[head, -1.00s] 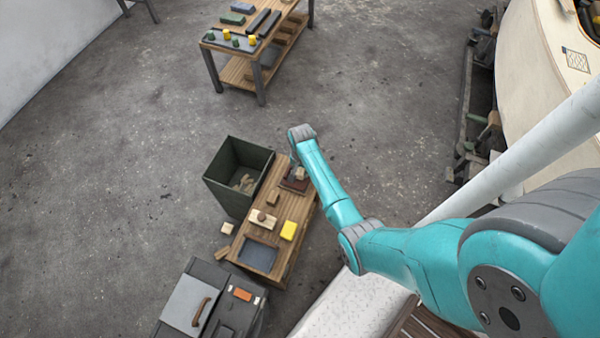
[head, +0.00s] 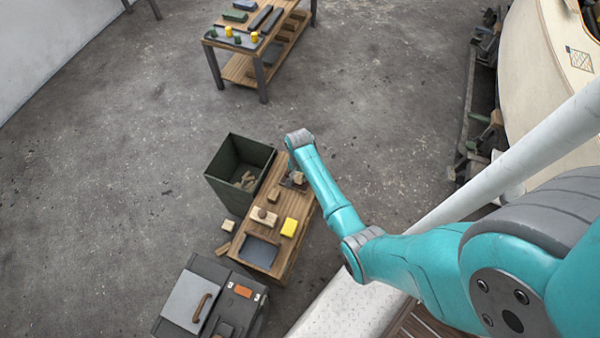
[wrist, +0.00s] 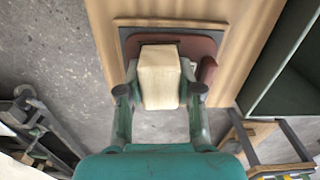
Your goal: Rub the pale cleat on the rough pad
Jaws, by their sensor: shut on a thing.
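The pale cleat (wrist: 160,75) is a light wooden block, held between the two fingers of my gripper (wrist: 161,93). In the head view the gripper (head: 298,181) is at the far end of the low bench, partly hidden by my arm. The rough pad (wrist: 203,45) is reddish brown with a dark grey border, on the bench top. In the wrist view the cleat lies in front of the pad and covers its middle. I cannot tell whether the two touch. In the head view the pad is mostly hidden.
The low bench (head: 284,262) also bears a yellow block (head: 289,227), a small brown block (head: 273,195), a knobbed wood block (head: 264,217) and a grey tray (head: 259,252). A dark green bin (head: 226,187) stands close at its left. A toolbox (head: 185,303) stands in front.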

